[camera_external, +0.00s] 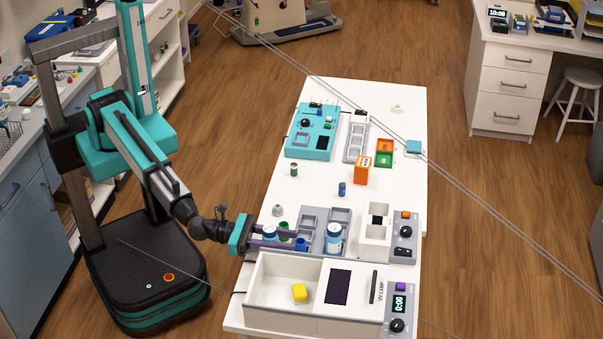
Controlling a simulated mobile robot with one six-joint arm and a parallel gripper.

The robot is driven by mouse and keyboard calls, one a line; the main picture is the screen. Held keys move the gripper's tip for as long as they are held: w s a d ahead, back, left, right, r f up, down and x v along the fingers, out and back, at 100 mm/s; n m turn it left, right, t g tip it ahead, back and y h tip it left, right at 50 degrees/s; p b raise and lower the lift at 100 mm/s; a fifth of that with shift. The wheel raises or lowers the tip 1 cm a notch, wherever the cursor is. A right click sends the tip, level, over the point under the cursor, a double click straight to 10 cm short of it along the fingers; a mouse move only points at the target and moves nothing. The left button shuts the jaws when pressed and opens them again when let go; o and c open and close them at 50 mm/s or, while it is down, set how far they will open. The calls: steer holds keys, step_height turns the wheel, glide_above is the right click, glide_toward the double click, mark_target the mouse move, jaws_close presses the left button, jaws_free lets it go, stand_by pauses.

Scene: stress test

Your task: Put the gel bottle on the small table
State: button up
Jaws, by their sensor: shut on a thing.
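My gripper (300,240) reaches in from the left, low over the long white table (385,110), with its purple fingers shut on a small bottle. A white bottle with a blue label (270,232), a green-topped item (284,226) and a small blue container (301,244) crowd around the fingers. The fingers overlap them, so I cannot tell which is held or whether it is lifted. Another white and blue bottle (334,240) stands upright just right of the fingertips, by a grey tray (309,218). I cannot tell which bottle is the gel bottle. No separate small table is clearly identifiable.
A teal device (311,140), an orange box (362,170) and a grey control unit (405,246) also occupy the table. Its far end is mostly clear. A stool (583,76) stands far right.

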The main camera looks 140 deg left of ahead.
steer(key=shift+f, duration=0.2)
steer(key=o, duration=1.1)
steer(key=shift+o, duration=0.2)
steer(key=shift+r, duration=0.2)
steer(key=b+v, duration=0.2)
steer(key=v, duration=1)
